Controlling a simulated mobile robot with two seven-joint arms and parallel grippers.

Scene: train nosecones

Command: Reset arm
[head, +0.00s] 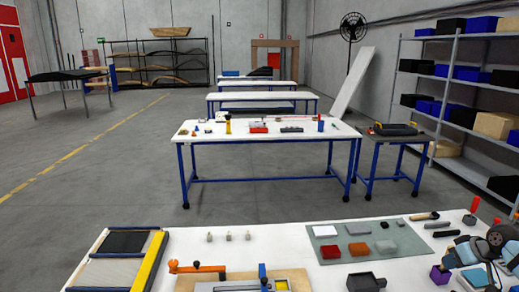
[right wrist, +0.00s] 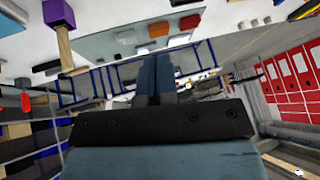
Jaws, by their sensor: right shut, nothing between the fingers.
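My right gripper (head: 456,258) is at the right end of the near white workbench (head: 285,238), above its surface. In the right wrist view its two dark fingers (right wrist: 155,65) lie together with nothing between them. A purple block (head: 440,274) is close to the gripper in the head view; in the right wrist view the purple block (right wrist: 58,13) shows on a wooden handle. My left gripper is not in view.
A grey-green mat (head: 352,236) holds a red block (head: 330,252), an orange block (head: 386,246) and a white block (head: 325,231). Several handled tools, including a hammer (head: 424,216), lie right of it. A yellow-edged panel (head: 149,262) is at the left.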

